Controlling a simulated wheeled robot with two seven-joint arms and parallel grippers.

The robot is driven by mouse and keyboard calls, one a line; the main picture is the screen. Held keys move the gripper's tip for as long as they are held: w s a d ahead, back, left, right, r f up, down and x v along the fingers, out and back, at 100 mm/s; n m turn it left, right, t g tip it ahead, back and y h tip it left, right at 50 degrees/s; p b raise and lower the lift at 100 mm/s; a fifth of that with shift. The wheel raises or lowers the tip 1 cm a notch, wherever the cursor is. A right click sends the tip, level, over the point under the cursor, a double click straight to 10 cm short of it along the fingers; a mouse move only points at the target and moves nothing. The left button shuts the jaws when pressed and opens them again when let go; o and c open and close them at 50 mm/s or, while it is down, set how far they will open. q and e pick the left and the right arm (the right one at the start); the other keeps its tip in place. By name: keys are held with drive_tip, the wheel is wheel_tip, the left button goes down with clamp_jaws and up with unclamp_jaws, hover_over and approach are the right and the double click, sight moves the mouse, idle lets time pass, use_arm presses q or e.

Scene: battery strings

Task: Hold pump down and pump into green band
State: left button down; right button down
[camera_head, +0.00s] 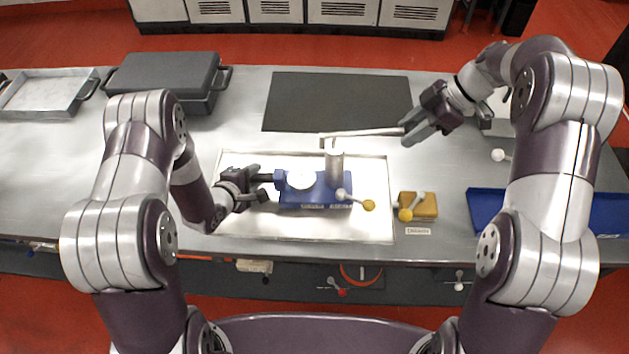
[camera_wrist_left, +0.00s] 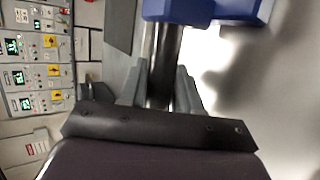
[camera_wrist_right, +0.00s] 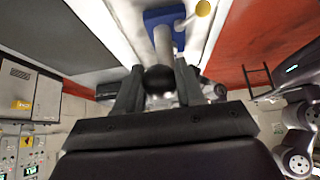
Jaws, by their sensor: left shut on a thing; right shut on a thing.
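The blue pump (camera_head: 314,190) sits in a shallow metal tray (camera_head: 240,222) on the bench. It has a white round gauge (camera_head: 300,178), an upright metal cylinder (camera_head: 335,166) and a yellow-knobbed lever (camera_head: 355,200). My left gripper (camera_head: 252,187) is shut on the dark bar (camera_wrist_left: 163,70) at the pump's left end. A long metal pump handle (camera_head: 358,132) runs right from the cylinder top, nearly level. My right gripper (camera_head: 411,133) is shut on its end, a dark round knob (camera_wrist_right: 158,80). The gauge's needle and any green band are too small to read.
A yellow block with a lever (camera_head: 420,206) sits right of the tray, with a small label before it. A blue tray (camera_head: 485,208) lies further right. A dark mat (camera_head: 335,100) lies behind the pump. A dark case (camera_head: 165,78) and a metal pan (camera_head: 45,92) stand at the left.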

use_arm(q)
drive_tip(key=shift+s+f, duration=0.1)
use_arm(e)
drive_tip(key=shift+r, duration=0.45)
use_arm(q)
drive_tip(key=shift+d, duration=0.15)
use_arm(e)
drive_tip(key=shift+d+f, duration=0.15)
drive_tip(key=shift+f, duration=0.9)
drive_tip(key=shift+s+f, duration=0.1)
drive_tip(key=shift+f, duration=1.15)
drive_tip(key=shift+a+f, duration=0.15)
drive_tip(key=shift+f, duration=0.85)
drive_tip(key=shift+a+f, duration=0.15)
drive_tip(key=shift+f, duration=0.8)
use_arm(q)
drive_tip(key=shift+s, duration=0.1)
use_arm(e)
drive_tip(key=shift+f, duration=0.1)
